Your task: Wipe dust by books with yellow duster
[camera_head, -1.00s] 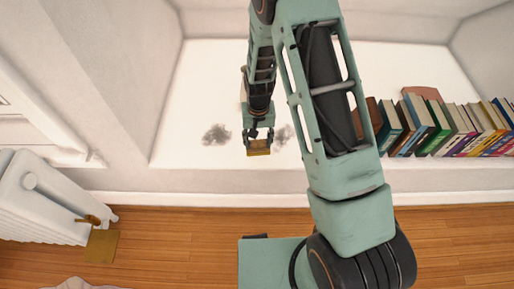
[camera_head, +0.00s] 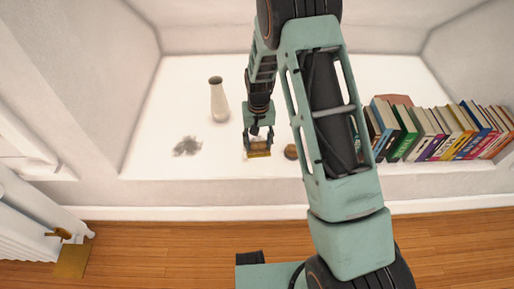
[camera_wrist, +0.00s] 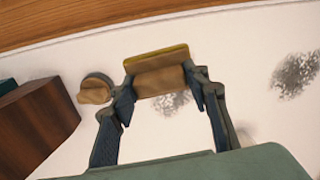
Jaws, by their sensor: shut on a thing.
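My gripper (camera_head: 257,142) is shut on the yellow duster (camera_head: 258,154), a block with a yellow edge and a tan face. In the wrist view the duster (camera_wrist: 160,80) spans my fingertips. A grey dust patch (camera_wrist: 170,104) shows between my fingers, just beside the duster and partly hidden by it. This patch is on the book side and is mostly hidden in the head view. A second dust patch (camera_head: 187,146) lies on the white ledge to the left. The books (camera_head: 440,130) stand in a row at the right. I cannot tell whether the duster touches the ledge.
A white vase (camera_head: 218,100) stands on the ledge (camera_head: 160,110), left of my gripper. A small round brown object (camera_head: 291,152) sits just right of it. A dark brown block (camera_wrist: 38,122) is near the books. Wooden floor (camera_head: 150,240) lies in front.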

